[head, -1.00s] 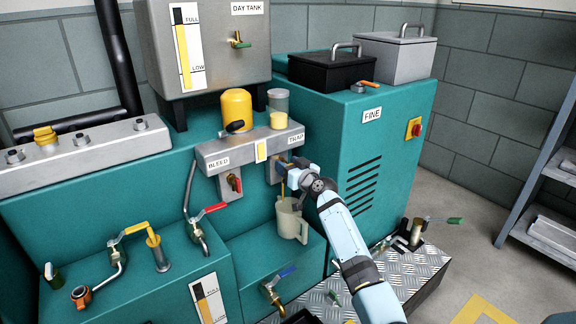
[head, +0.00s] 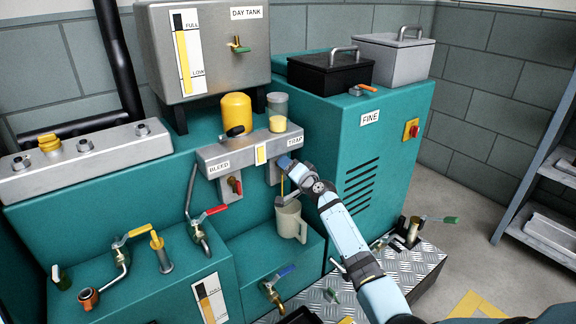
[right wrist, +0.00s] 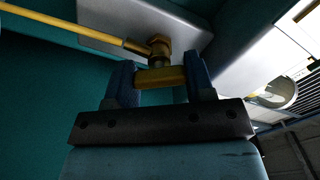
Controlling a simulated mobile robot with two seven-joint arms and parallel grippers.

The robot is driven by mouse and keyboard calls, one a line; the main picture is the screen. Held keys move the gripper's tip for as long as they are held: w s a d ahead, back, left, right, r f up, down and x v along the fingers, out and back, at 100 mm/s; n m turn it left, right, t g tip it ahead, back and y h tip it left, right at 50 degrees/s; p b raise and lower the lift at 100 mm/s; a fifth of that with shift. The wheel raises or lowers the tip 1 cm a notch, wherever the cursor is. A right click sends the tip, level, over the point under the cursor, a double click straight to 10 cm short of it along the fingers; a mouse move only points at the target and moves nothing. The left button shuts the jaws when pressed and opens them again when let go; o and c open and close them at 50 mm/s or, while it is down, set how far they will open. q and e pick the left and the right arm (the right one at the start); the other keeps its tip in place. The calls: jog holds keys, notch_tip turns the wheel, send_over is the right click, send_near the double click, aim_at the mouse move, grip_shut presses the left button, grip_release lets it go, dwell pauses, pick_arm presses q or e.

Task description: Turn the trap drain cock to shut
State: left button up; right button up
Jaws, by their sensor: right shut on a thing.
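The trap drain cock is under the TRAP label (head: 296,141) at the right end of the grey metal block. In the right wrist view its brass body (right wrist: 159,46) shows close up, with a yellow handle (right wrist: 160,78) across my jaws. My right gripper (head: 286,163) is shut on this handle, a blue finger on each side. In the head view the gripper hides most of the cock. A thin amber line (head: 282,187) runs down from the cock toward a beige jug (head: 288,221) below. My left gripper is not in view.
The bleed cock (head: 235,185) with a red handle sits left of the trap cock. A red-handled valve (head: 210,213) and a blue-handled tap (head: 277,281) are lower. The teal FINE cabinet (head: 390,165) stands close on the right of my arm.

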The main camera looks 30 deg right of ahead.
jog(key=m+p, duration=0.1)
jog(key=m, duration=0.4)
jog(key=shift+f, duration=0.15)
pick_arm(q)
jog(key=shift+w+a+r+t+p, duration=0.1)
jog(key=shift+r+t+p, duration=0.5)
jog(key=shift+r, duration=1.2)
pick_arm(e)
jog(key=shift+m, duration=0.8)
jog(key=shift+f, duration=0.1)
jog(key=o, duration=0.9)
jog(key=shift+s, duration=0.1)
